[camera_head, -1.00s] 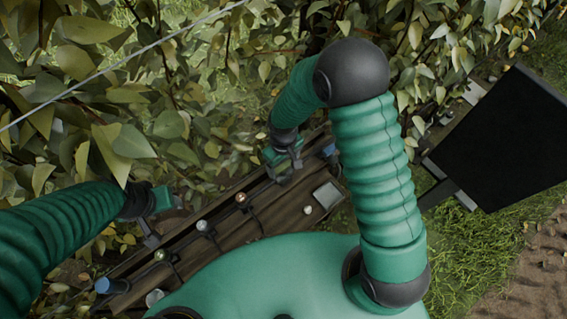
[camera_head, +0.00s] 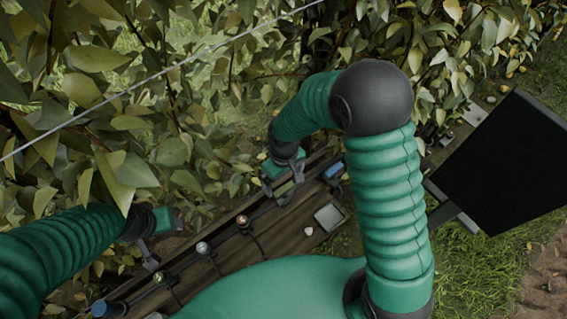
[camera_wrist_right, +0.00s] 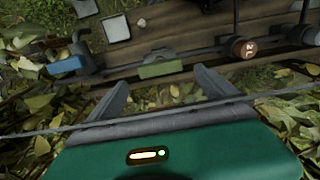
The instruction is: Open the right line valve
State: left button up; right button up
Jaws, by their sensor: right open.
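A wooden board (camera_head: 262,244) carries a dark pipe line with small fittings. A green valve handle (camera_wrist_right: 160,69) sits on the pipe near the board's right end, beside a blue fitting (camera_head: 333,170), which also shows in the right wrist view (camera_wrist_right: 67,65). My right gripper (camera_head: 284,188) is over this end. In the right wrist view its fingers (camera_wrist_right: 162,82) are spread and empty, with the green handle just beyond the gap between the tips. My left gripper (camera_head: 150,257) hangs over the board's left part; its jaw gap is too small to tell.
Copper (camera_head: 242,220) and silver (camera_head: 202,248) caps stand along the board, with another blue fitting (camera_head: 105,308) at its left end. A pale square plate (camera_head: 330,216) lies at the right. Leafy branches and a wire (camera_head: 180,64) surround my arms. A black panel (camera_head: 502,165) stands right.

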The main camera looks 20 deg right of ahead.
aim_at(284, 188)
notch_tip(284, 188, up, 12)
jog(key=shift+r+p, duration=0.15)
jog(key=shift+p, duration=0.15)
jog(key=s+d+m+t, duration=0.2)
jog(key=s+d+m, duration=0.1)
jog(key=s+d, duration=0.3)
jog(key=shift+s+f+m, duration=0.3)
jog(key=shift+s+f, duration=0.1)
jog(key=shift+s, duration=0.3)
jog(key=shift+s+r, duration=0.1)
jog(key=shift+s, duration=0.1)
jog(key=shift+w, duration=0.1)
